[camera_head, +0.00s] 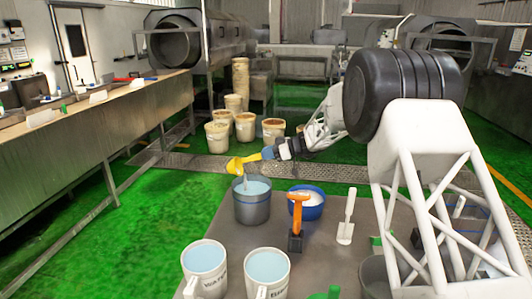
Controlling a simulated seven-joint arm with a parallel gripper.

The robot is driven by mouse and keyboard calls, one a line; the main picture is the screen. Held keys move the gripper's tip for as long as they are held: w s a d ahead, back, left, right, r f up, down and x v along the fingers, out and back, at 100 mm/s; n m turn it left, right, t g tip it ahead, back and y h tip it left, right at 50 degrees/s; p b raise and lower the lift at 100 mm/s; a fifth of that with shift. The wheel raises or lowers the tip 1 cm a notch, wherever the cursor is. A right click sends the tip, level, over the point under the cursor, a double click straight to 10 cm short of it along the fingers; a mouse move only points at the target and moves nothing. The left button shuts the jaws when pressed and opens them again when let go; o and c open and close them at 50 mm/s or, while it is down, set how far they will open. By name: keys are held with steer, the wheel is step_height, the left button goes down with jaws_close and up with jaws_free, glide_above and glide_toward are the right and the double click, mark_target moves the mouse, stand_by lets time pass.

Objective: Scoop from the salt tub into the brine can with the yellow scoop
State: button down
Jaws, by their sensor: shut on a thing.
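My gripper (274,152) is shut on the handle of the yellow scoop (243,163). The scoop is tilted above the grey can (252,213), which looks like the brine can and holds pale blue liquid. A thin pale streak shows between the scoop and the can; I cannot tell clearly whether it is falling salt. The blue tub (317,212), which looks like the salt tub, holds white material and stands just right of the can. The inside of the scoop's bowl is not clearly visible.
Two white labelled mugs (205,283) (266,286) of blue liquid stand at the table's (322,262) front left. An orange-handled tool (298,212) stands before the tub, with a white spatula (346,222) to its right. Several buckets (245,127) stand on the green floor behind.

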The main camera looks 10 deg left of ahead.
steer(key=shift+d+f+y, duration=0.65)
steer(key=shift+f+y, duration=0.2)
steer(key=shift+y, duration=0.15)
steer(key=shift+r, duration=0.1)
steer(key=shift+a+r+h, duration=1)
steer(key=shift+r+h, duration=0.2)
steer(key=shift+h, duration=0.2)
steer(key=a+r+h, duration=0.4)
steer(key=a+h, duration=0.1)
steer(key=shift+a+r+h, duration=0.25)
steer(key=shift+h, duration=0.05)
steer(key=shift+a+r+h, duration=0.2)
steer(key=shift+a+h, duration=0.35)
steer(key=shift+a+r+h, duration=0.2)
steer(key=shift+a+h, duration=0.3)
steer(key=shift+h, duration=0.05)
steer(key=shift+a+h, duration=1)
steer(key=shift+a, duration=0.2)
steer(key=shift+a+f+h, duration=0.15)
steer(key=shift+a+h, duration=0.7)
steer(key=shift+h, duration=0.05)
steer(key=shift+a+f+h, duration=0.1)
steer(key=shift+a+h, duration=0.75)
steer(key=shift+h, duration=0.05)
